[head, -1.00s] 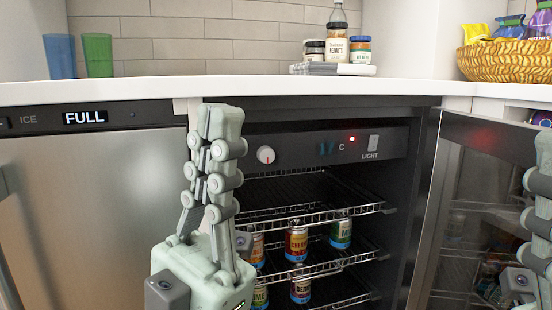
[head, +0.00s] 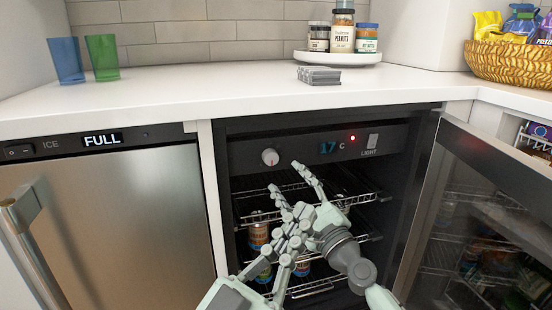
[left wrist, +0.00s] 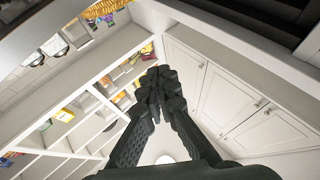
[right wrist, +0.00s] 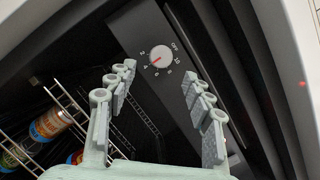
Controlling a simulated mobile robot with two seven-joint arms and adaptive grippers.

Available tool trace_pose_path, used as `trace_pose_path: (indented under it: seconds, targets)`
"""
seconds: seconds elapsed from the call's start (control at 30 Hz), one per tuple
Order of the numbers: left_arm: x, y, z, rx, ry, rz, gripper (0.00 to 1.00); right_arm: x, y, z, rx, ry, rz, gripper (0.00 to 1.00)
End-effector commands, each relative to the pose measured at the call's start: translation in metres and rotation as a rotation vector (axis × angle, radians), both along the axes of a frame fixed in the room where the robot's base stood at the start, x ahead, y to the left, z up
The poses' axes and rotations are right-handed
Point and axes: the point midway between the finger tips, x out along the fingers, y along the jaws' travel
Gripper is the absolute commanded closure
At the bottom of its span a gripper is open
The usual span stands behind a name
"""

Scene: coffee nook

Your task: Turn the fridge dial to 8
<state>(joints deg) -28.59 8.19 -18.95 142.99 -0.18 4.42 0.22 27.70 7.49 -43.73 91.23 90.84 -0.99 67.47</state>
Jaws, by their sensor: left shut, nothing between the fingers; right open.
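The round white fridge dial (head: 270,157) is on the dark panel at the top of the open fridge. In the right wrist view the dial (right wrist: 161,57) shows a red pointer that seems to point at about 4. The display (head: 328,147) beside it reads 17 C. My right gripper (head: 286,178) is open just below and in front of the dial; in its wrist view the dial appears between and beyond the fingertips, apart from them. My left gripper (head: 296,242) is shut and empty, lower down in front of the shelves, partly overlapping the right one.
The fridge's glass door (head: 470,215) stands open at the right. Wire shelves (head: 350,200) with cans (head: 258,232) are behind my grippers. A steel ice maker (head: 110,220) is at the left. The counter (head: 220,95) above holds cups, jars and a basket.

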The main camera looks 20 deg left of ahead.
Motion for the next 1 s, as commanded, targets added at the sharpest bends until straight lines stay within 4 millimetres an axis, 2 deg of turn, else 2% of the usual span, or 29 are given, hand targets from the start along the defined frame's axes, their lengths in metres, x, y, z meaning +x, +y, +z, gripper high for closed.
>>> trace_pose_path:
  seconds: [0.33, 0.73, 0.77, 1.0]
  targets:
    - [-0.006, 0.006, 0.012, -0.033, -0.104, 0.009, 1.0, 0.035, 0.037, 0.014, 0.0, -0.006, -0.003, 0.48]
    - [-0.009, 0.008, 0.019, -0.046, -0.145, 0.013, 1.0, 0.043, 0.045, 0.018, -0.001, -0.006, -0.004, 0.48]
    - [-0.009, 0.008, 0.019, -0.046, -0.145, 0.013, 1.0, 0.043, 0.045, 0.018, -0.001, -0.006, -0.004, 0.5]
    - [-0.009, 0.008, 0.019, -0.047, -0.145, 0.012, 1.0, 0.043, 0.044, 0.018, -0.002, -0.006, -0.005, 0.79]
